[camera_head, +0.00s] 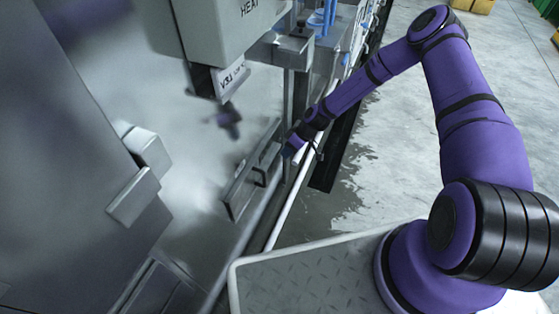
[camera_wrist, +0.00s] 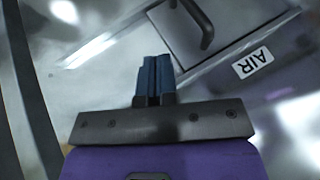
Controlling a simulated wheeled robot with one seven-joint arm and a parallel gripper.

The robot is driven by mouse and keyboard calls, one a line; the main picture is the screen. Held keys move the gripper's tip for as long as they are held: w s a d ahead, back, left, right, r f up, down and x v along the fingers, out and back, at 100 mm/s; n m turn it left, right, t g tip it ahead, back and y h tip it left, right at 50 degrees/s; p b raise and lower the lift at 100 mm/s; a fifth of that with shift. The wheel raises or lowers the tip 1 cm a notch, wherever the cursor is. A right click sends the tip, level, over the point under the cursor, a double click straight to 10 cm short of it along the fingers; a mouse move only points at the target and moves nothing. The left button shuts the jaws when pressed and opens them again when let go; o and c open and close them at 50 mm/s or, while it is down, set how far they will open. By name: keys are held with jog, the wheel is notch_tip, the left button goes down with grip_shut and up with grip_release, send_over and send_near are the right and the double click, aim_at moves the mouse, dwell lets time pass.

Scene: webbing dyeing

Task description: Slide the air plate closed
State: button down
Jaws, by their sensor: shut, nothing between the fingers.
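The air plate (camera_head: 235,192) is a flat grey metal plate with a dark bar handle (camera_head: 262,172), low on the machine in the middle of the head view. In the wrist view the plate (camera_wrist: 180,38) is at the top, with its curved dark handle (camera_wrist: 207,28) and a white AIR label (camera_wrist: 253,61) on a metal strip beside it. My gripper (camera_head: 289,151) is just right of the plate in the head view. In the wrist view my gripper (camera_wrist: 154,60) has its blue fingers together and empty, below and left of the handle, apparently apart from it.
A grey box marked HEAT (camera_head: 225,30) and a hanging tag (camera_head: 230,78) are above the plate. A metal post (camera_head: 290,95) stands close to my gripper. A pale pipe (camera_head: 290,208) runs below. Open concrete floor (camera_head: 400,130) lies to the right.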

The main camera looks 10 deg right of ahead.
jog(key=shift+v, duration=1.2)
jog(key=s+d+r+m+t+h, duration=0.1)
jog(key=s+d+r+h, duration=0.15)
jog(key=r, duration=1.05)
jog(key=s+d+r+m+h, duration=0.1)
jog(key=s+d+r+h, duration=0.15)
jog(key=r, duration=0.95)
jog(key=s+d+r+m+t+h, duration=0.1)
jog(key=d+r+h, duration=0.15)
jog(key=r, duration=1.05)
jog(key=s+d+r+m+t, duration=0.2)
jog(key=s+r+m, duration=0.1)
jog(key=s+r, duration=1.05)
jog(key=s+r+m+t, duration=0.1)
jog(key=s+r+m, duration=0.1)
jog(key=s, duration=0.5)
jog(key=s+d+r+m, duration=0.1)
jog(key=s+r, duration=0.3)
jog(key=s, duration=0.4)
jog(key=shift+s+d+m+t, duration=0.15)
jog(key=shift+d+m+t, duration=0.1)
jog(key=shift+m+t, duration=0.15)
jog(key=shift+r, duration=0.15)
